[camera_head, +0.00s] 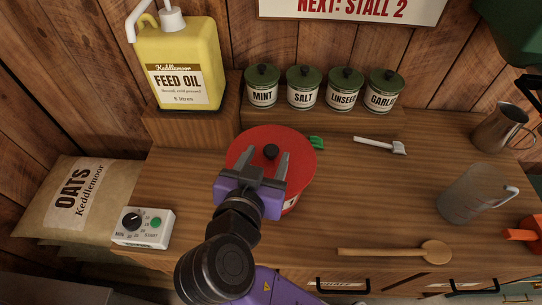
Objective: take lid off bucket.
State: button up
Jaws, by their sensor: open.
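The bucket (291,204) stands on the wooden counter, mostly hidden under its lid and behind my gripper. Its red round lid (293,146) sits on top and has a dark knob (271,151) in the middle. My gripper (267,158) is open, with its two grey fingers reaching over the lid. In this view the knob shows between the fingertips. I cannot tell from this one view whether the fingers are at the knob's height or touch it.
On the wooden counter (365,205), a wooden spoon (400,251), a clear jug (468,194) and a metal pitcher (502,127) are at right. A white scoop (380,146) and green-lidded jars (303,90) are behind. A timer box (143,228) and yellow oil container (178,65) are left.

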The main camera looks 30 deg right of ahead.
aim_at(270, 151)
jog(key=shift+p+x, duration=0.45)
jog(key=shift+x, duration=1.9)
jog(key=shift+a+f, duration=0.1)
jog(key=shift+f, duration=0.05)
grip_shut()
